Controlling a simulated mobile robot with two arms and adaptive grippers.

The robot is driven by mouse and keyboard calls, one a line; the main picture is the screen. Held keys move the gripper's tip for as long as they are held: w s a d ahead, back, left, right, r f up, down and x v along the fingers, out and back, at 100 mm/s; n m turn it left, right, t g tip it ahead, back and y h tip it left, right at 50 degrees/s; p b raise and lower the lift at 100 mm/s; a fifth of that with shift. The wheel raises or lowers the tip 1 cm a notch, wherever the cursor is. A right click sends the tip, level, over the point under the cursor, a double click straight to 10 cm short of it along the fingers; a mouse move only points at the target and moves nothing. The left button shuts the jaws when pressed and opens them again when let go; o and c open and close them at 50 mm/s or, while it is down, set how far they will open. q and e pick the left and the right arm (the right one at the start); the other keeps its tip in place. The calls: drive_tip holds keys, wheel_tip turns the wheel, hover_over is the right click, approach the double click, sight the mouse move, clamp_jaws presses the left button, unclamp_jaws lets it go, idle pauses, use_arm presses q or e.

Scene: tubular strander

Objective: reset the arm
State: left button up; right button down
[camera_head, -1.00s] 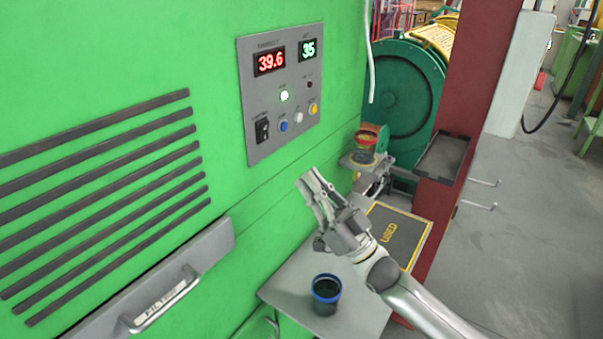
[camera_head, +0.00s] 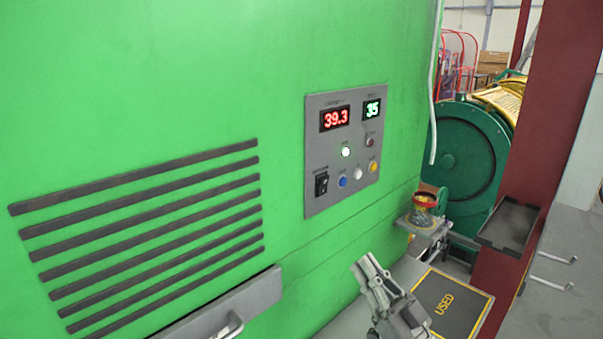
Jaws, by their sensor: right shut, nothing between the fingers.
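My right gripper (camera_head: 369,268) is at the bottom of the head view, pointing up toward the green machine wall. It is shut and empty, with nothing touching its fingertips. It is above the grey shelf (camera_head: 345,314), left of the black mat marked USED (camera_head: 452,303). Most of my right arm is cut off by the lower picture edge.
A control panel (camera_head: 346,150) with lit displays reading 39.3 and 35 is on the green wall (camera_head: 180,80). A red-rimmed container (camera_head: 423,211) stands on a small ledge behind the mat. A dark tray (camera_head: 508,225) is at the red column (camera_head: 550,120).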

drive_tip(key=s+f+m+g+h, duration=0.2)
drive_tip(key=s+f+g+h, duration=0.25)
drive_tip(key=f, duration=0.55)
drive_tip(key=s+f+m+g+h, duration=0.25)
drive_tip(key=f+h, duration=0.35)
drive_tip(key=f, duration=0.3)
drive_tip(key=s+d+f+g+h, duration=0.25)
drive_tip(key=s+f+g, duration=0.2)
drive_tip(key=s, duration=0.65)
drive_tip(key=s+d+f+g+h, duration=0.1)
drive_tip(key=s+d+f+g, duration=0.3)
drive_tip(key=s, duration=0.7)
wheel_tip(320, 180, down, 26)
drive_tip(key=s+a+g, duration=0.1)
drive_tip(key=g, duration=0.1)
drive_tip(key=s+d+f+g, duration=0.1)
drive_tip(key=s+d+f, duration=0.1)
drive_tip(key=s+f, duration=1.4)
drive_tip(key=shift+s+d+f, duration=0.35)
drive_tip(key=shift+s, duration=0.35)
